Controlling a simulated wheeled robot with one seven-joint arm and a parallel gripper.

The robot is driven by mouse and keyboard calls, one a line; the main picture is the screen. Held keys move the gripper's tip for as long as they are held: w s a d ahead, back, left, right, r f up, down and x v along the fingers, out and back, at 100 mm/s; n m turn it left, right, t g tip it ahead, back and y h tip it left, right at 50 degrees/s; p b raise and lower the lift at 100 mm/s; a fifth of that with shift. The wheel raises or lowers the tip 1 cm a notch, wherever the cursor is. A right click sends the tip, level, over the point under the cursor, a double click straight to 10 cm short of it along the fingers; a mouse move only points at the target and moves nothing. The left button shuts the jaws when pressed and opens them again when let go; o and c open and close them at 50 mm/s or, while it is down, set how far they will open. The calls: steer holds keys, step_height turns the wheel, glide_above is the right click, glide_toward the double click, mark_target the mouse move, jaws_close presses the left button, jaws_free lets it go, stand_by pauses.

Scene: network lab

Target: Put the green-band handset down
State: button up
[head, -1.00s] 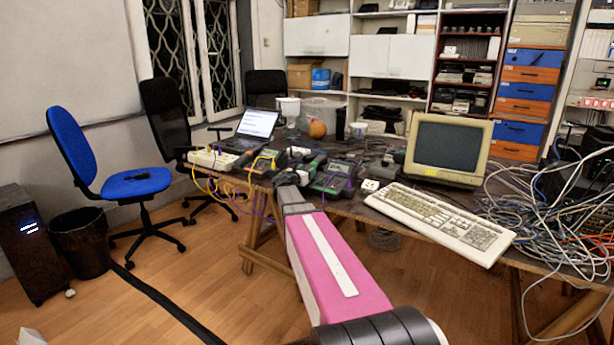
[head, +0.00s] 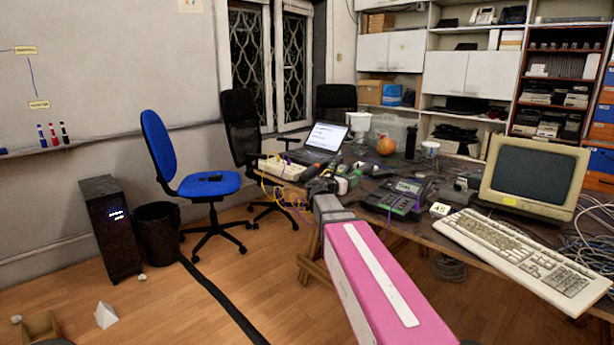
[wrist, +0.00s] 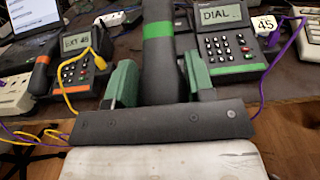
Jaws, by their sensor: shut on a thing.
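The dark grey handset with the green band (wrist: 158,30) stands out lengthwise ahead of my gripper (wrist: 160,80) in the wrist view. My gripper's green fingers are shut on it, one on each side. To its right is a phone base (wrist: 230,52) with a green strip and a display reading DIAL. That phone also shows in the head view (head: 402,197). To the left is a second phone (wrist: 80,75) with an orange strip; its orange-band handset (wrist: 40,72) lies at its left side. The far end of the held handset is cut off by the picture's edge.
A small white tag marked 45 (head: 440,209), a cream keyboard (head: 520,255) and an old monitor (head: 530,175) stand right on the table. A laptop (head: 325,140) is at the back left. A yellow cord (wrist: 55,95) and purple cord (wrist: 275,60) cross the area.

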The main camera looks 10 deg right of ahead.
steer(key=s+a+f, duration=0.4)
steer(key=s+f, duration=0.2)
steer(key=s, duration=0.2)
steer(key=s+a+f, duration=0.5)
steer(key=s+f, duration=0.1)
steer(key=s, duration=0.2)
steer(key=w+d+r, duration=0.3)
steer(key=w+r, duration=0.1)
steer(key=w, duration=0.2)
steer(key=w+d+r, duration=0.4)
steer(key=w+r, duration=0.1)
steer(key=w, duration=0.1)
steer(key=w+d+r, duration=0.3)
steer(key=w+r, duration=0.2)
steer(key=w, duration=0.1)
steer(key=shift+d+r, duration=0.2)
steer(key=shift+d, duration=0.15)
glide_above(372, 200)
step_height(372, 200, down, 7)
steer(key=shift+f, duration=1.85)
steer(key=o, duration=1)
steer(key=shift+s, duration=0.1)
steer(key=shift+f, duration=0.1)
